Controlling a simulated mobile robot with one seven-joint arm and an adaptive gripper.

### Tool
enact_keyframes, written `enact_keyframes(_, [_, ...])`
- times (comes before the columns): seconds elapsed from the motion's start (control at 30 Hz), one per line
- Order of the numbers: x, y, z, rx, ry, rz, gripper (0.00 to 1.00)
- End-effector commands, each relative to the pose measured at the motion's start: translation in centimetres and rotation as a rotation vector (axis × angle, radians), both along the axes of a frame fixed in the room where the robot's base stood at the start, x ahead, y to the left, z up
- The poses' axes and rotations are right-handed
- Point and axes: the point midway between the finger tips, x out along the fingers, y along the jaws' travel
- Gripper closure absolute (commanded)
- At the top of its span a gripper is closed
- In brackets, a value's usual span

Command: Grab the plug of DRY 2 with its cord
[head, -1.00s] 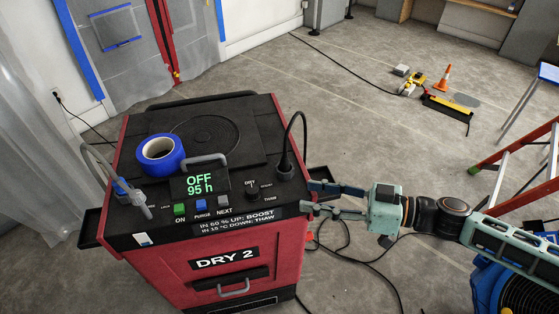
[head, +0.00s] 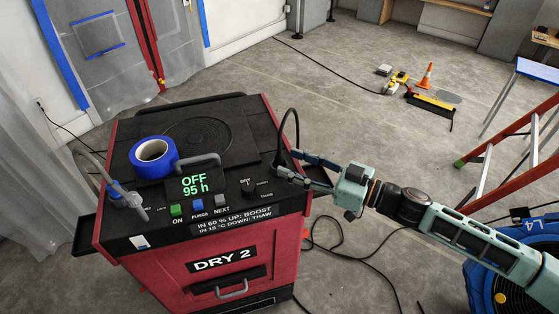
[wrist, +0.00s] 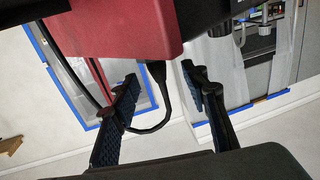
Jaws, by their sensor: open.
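DRY 2 (head: 222,262) is a red unit with a black top in the head view. Its black cord (head: 282,122) arches up from the top's right edge and comes down on the outer side. My gripper (head: 285,162) is open at that edge, its two fingers around the foot of the cord. In the wrist view, the dark plug (wrist: 156,72) shows between the spread fingers of my gripper (wrist: 160,74), with the cord (wrist: 167,108) looping away from it. I see a gap on each side of the plug. In the head view the fingers largely hide the plug.
A blue tape roll (head: 154,157) and a hose fitting (head: 128,197) are on DRY 2's top. Cables (head: 350,256) lie on the floor at its right. A blue machine (head: 512,275) and a red ladder (head: 505,140) stand farther right.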

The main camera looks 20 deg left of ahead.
Motion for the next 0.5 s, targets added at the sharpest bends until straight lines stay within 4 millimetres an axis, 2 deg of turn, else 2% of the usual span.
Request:
enact_keyframes(0.1, [0.4,1.7,0.0,0.001,0.002,0.005,0.59])
enact_keyframes(0.3, [1.0,3.9,0.0,0.001,0.0,0.004,0.59])
enact_keyframes(0.5, [1.2,4.4,-0.1,0.0,0.001,0.002,0.59])
